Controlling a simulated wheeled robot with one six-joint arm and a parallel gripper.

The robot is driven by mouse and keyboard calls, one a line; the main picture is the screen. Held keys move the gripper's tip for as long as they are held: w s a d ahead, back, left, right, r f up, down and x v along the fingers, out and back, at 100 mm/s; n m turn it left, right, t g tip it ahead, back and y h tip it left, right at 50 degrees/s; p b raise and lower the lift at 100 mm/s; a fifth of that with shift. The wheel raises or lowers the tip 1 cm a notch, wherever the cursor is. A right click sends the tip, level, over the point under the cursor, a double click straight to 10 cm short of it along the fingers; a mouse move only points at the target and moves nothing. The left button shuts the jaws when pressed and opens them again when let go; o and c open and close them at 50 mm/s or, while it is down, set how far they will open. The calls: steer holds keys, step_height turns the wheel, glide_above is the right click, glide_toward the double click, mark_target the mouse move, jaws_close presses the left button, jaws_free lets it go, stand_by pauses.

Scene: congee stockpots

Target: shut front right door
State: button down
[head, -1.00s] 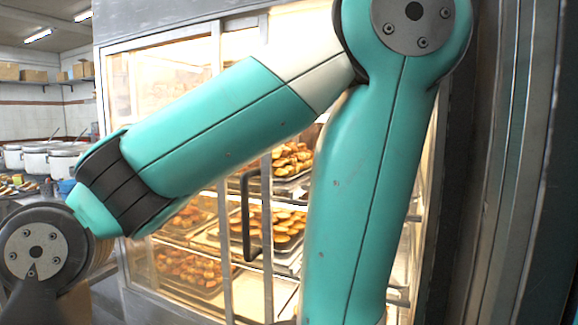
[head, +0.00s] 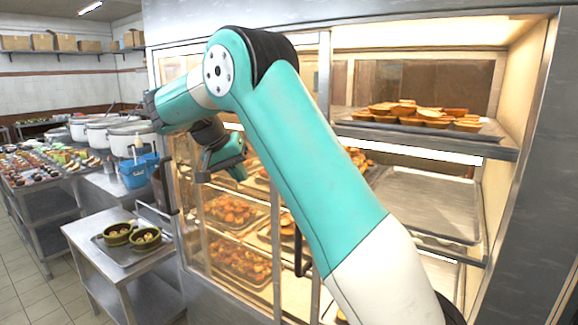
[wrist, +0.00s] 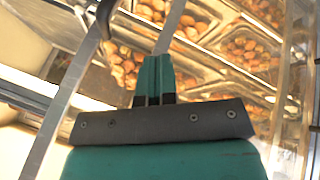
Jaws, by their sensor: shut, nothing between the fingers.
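The display cabinet (head: 350,25) has sliding glass doors in metal frames, and its right part stands open, with bare shelves and trays showing. The glass doors stand over the left part. A dark bar handle (head: 303,250) shows behind my arm near the middle, and another dark handle (head: 163,185) is at the left edge. I cannot tell for certain which belongs to the front right door. My gripper (head: 241,173) is in front of the glass left of the opening. In the wrist view its teal fingers (wrist: 154,70) are shut and empty, with a dark handle (wrist: 105,18) up and left, apart from them.
A small steel table (head: 110,245) with green bowls stands in front at left. Steel counters with food (head: 45,165) and stockpots (head: 130,137) are farther left. The tiled floor at lower left is clear.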

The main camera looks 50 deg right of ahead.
steer(key=s+d+f+m+g+b, duration=0.2)
steer(key=s+d+f+m+b, duration=0.2)
steer(key=s+d+f, duration=0.3)
steer(key=shift+s+d+b, duration=0.35)
steer(key=shift+s+d, duration=0.05)
steer(key=shift+d, duration=0.8)
